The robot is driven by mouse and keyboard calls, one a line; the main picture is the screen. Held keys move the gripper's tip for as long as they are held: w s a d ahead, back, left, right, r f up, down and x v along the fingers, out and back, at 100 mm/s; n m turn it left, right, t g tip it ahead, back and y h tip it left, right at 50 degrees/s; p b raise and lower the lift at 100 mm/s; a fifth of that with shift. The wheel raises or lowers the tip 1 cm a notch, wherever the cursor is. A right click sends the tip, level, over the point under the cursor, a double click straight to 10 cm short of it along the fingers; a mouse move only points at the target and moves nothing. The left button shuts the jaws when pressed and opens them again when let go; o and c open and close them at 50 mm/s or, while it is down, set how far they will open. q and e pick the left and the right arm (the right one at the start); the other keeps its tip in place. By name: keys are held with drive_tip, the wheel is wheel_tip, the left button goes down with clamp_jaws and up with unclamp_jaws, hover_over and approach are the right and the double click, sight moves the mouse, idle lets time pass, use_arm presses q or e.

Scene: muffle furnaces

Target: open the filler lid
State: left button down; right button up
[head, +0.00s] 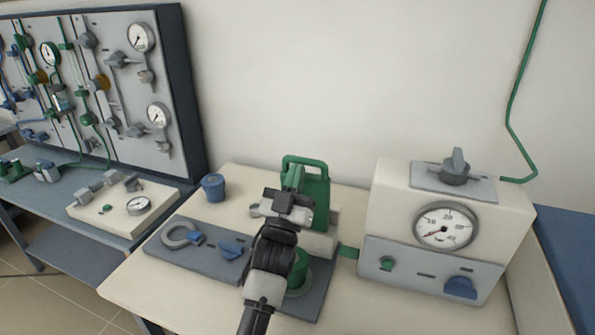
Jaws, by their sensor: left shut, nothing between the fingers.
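My left gripper (286,203) comes up from the bottom of the head view and is shut with nothing in it. It is in front of a green part with a loop handle (318,176) that stands upright at the back of a bench-top unit. This green part may be the filler lid; I cannot tell for sure. The gripper overlaps its lower left in the picture, and I cannot tell whether they touch. My arm hides part of the unit's grey base plate (185,257) and a round green part (301,277). My right gripper is not in view.
A cream box with a dial gauge (445,226) and a grey top knob (456,168) stands to the right. A blue cup-like part (213,187) stands at the back left. A gauge panel (130,90) is on the left. The table's front left (135,285) is clear.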

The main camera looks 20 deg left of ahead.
sight(304, 162)
use_arm(q)
drive_tip(key=shift+w, duration=0.2)
drive_tip(key=w+g+p, duration=0.1)
drive_tip(key=p, duration=0.1)
drive_tip(key=w+r+g+p, duration=0.1)
drive_tip(key=w+p, duration=0.1)
drive_tip(key=shift+w+d+p, duration=0.1)
drive_tip(key=shift+w+p, duration=0.15)
drive_tip(key=shift+p, duration=0.15)
drive_tip(key=shift+w+f, duration=0.1)
drive_tip(key=shift+f, duration=0.1)
